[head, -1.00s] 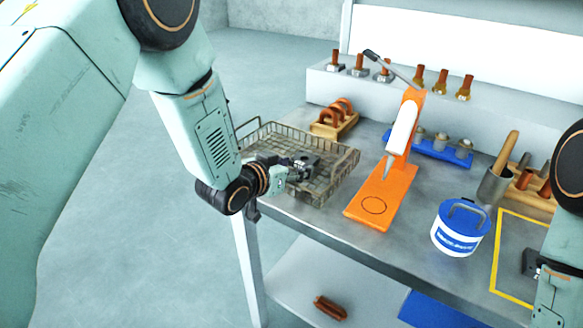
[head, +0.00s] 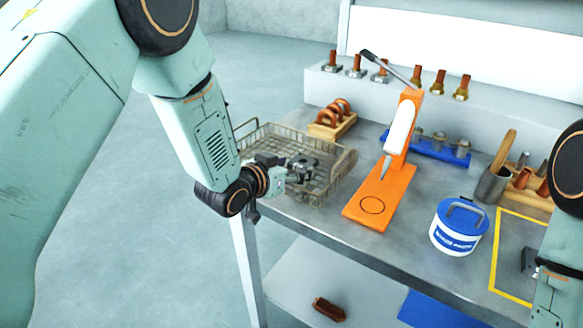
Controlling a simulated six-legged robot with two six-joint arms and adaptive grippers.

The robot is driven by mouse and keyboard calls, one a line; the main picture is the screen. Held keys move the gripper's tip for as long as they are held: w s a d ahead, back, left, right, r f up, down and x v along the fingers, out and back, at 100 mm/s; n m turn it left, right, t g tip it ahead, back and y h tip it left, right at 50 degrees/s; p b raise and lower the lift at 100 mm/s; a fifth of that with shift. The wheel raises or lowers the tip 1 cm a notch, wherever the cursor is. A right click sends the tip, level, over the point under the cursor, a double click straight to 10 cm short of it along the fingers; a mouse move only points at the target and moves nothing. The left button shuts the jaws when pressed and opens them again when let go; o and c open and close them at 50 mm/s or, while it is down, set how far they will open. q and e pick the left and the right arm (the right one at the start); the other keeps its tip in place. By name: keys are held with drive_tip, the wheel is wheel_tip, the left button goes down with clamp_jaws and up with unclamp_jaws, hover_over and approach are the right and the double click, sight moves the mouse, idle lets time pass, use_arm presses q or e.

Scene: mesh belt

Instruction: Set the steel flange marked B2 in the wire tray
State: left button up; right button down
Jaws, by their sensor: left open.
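The wire tray (head: 335,184) stands at the left end of the table. A dark grey metal piece (head: 305,160), which looks like the steel flange, is at the tray, low inside it as far as I can tell. No B2 marking is readable. My left gripper (head: 302,172) reaches in over the tray's near left side. Its jaws are open right beside the grey piece and partly cover it. Whether they touch it I cannot tell.
An orange press (head: 388,190) stands right of the tray, with a wooden rack of copper rings (head: 333,118) behind. A white bucket with a blue lid (head: 458,228) stands near the front edge.

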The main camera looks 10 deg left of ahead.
use_arm(q)
drive_tip(key=shift+s+a+f+p, duration=0.2)
drive_tip(key=shift+s+f+p, duration=0.05)
drive_tip(key=shift+s+p, duration=0.15)
drive_tip(key=v, duration=0.6)
drive_tip(key=r+p+v, duration=0.1)
drive_tip(key=v, duration=0.3)
drive_tip(key=shift+w, duration=0.1)
drive_tip(key=shift+v, duration=0.85)
drive_tip(key=shift+w+a+f, duration=0.1)
drive_tip(key=shift+w, duration=0.1)
drive_tip(key=shift+s, duration=0.15)
idle(0.4)
